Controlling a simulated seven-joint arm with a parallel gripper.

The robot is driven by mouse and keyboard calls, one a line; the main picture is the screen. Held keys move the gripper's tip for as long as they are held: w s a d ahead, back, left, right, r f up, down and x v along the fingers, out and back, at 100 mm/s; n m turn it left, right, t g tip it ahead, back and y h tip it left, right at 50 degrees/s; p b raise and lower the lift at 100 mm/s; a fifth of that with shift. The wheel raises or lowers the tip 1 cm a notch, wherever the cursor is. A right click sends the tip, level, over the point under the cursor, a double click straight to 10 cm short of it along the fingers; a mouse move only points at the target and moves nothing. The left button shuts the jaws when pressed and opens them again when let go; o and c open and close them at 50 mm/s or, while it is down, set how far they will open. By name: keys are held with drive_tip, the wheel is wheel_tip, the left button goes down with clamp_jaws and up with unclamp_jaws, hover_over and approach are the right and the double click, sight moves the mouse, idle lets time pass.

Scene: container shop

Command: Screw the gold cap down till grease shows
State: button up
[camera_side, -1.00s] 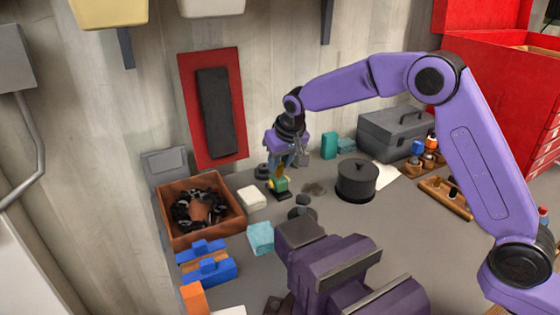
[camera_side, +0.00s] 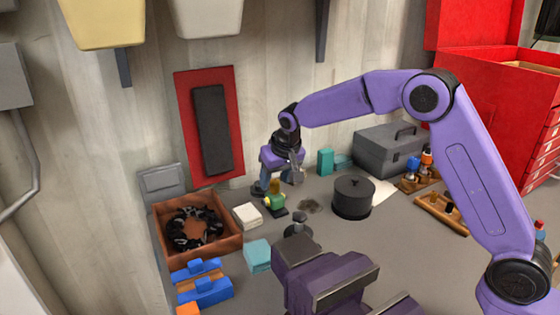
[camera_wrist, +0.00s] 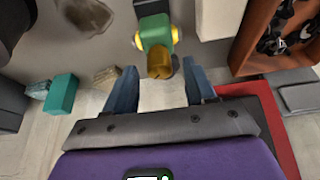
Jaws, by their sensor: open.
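The gold cap (camera_side: 274,187) sits on a small green body (camera_side: 274,202) standing on the bench in the side view. In the wrist view the gold cap (camera_wrist: 159,66) points toward me from the green body (camera_wrist: 155,32), which has yellow ends and a dark base. My gripper (camera_side: 278,180) is at the cap, against the back of the bench. In the wrist view my gripper (camera_wrist: 161,76) is open, with one blue finger on each side of the cap and a visible gap at both. No grease can be made out on the cap.
A brown crate (camera_side: 228,246) of dark parts stands to the left, with a white block (camera_side: 247,215) beside it. A dark lidded pot (camera_side: 352,199) and a grey toolbox (camera_side: 388,150) stand to the right. A purple vise (camera_side: 325,275) is in front.

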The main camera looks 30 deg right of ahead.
drive_tip(key=v, duration=1.7)
drive_tip(key=s+d+f+n+g+y, duration=0.1)
drive_tip(key=s+f+n, duration=0.2)
drive_tip(key=s, duration=0.5)
drive_tip(key=s+d+f+n+g, duration=0.1)
drive_tip(key=s+f+n, duration=0.2)
drive_tip(key=s, duration=0.6)
drive_tip(key=s+d+f+n, duration=0.2)
drive_tip(key=s+d, duration=0.2)
drive_tip(key=s, duration=0.3)
drive_tip(key=s+d+f+n+g, duration=0.1)
drive_tip(key=s+d+f+n, duration=0.1)
drive_tip(key=s, duration=0.5)
drive_tip(key=s+d+f+n+g, duration=0.1)
drive_tip(key=s+d+f+n, duration=0.1)
drive_tip(key=s+d+f, duration=0.2)
drive_tip(key=s+d, duration=0.2)
drive_tip(key=s, duration=0.2)
drive_tip(key=shift+d+n+h, duration=0.3)
drive_tip(key=shift+d, duration=0.05)
